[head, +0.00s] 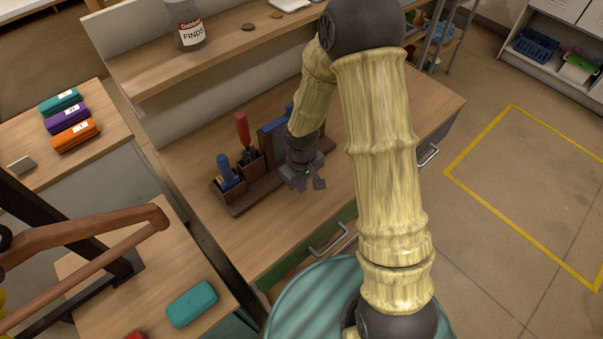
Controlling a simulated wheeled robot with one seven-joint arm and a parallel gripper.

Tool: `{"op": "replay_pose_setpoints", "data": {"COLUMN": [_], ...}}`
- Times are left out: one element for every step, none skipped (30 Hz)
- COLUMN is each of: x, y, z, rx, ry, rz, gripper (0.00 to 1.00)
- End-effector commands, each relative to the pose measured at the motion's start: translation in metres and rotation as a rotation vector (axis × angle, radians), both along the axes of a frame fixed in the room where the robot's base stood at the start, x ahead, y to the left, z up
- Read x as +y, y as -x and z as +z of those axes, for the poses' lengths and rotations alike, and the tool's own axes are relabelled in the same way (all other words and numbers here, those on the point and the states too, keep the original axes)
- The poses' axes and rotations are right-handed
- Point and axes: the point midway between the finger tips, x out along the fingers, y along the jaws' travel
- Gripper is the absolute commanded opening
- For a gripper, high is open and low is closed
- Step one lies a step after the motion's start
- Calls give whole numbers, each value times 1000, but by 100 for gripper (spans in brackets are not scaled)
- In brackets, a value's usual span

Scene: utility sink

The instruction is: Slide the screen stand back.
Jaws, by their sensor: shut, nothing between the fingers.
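A low dark-brown wooden stand (240,207) sits on the wooden worktop. It holds a blue-handled tool and a red-handled tool in small boxes, and a blue upright panel stands farther along it. No other screen stand shows, and I cannot tell for sure that this is the one named. My gripper (311,184) is shut and empty, pointing down at the front right side of the stand. My arm hides the stand's right end. I cannot tell whether the fingers touch the stand.
A raised shelf (225,50) runs behind the worktop (210,228), with a labelled jar (187,25) on it. Worktop in front of the stand is clear. Teal, purple and orange cases lie on a left table (105,140). A teal case (191,304) lies lower left.

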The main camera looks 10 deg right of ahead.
Motion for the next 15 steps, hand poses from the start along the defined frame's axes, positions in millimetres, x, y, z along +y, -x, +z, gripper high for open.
{"op": "replay_pose_setpoints", "data": {"x": [0,0,0,4,8,11,14,15,18,19,20,21,22,23,23], "y": [1,1,1,-6,-11,-15,-19,-22,-25,-27,-29,-31,-32,-33,-33], "z": [-9,-14,-20,-14,-13,-13,-14,-14,-14,-14,-15,-15,-15,-15,-15], "rx": [3,4,3,-2,-2,-2,-2,-1,-1,0,0,-1,-1,-1,0], "ry": [1,1,1,-1,-2,-3,-3,-2,-2,-1,-1,-2,-2,-2,-1], "rz": [1,1,1,1,1,1,1,0,0,0,-1,-1,-1,-1,-1], "gripper": [0,0,0,0,0,0,0,0,0,0,0,0,0,0,0]}}
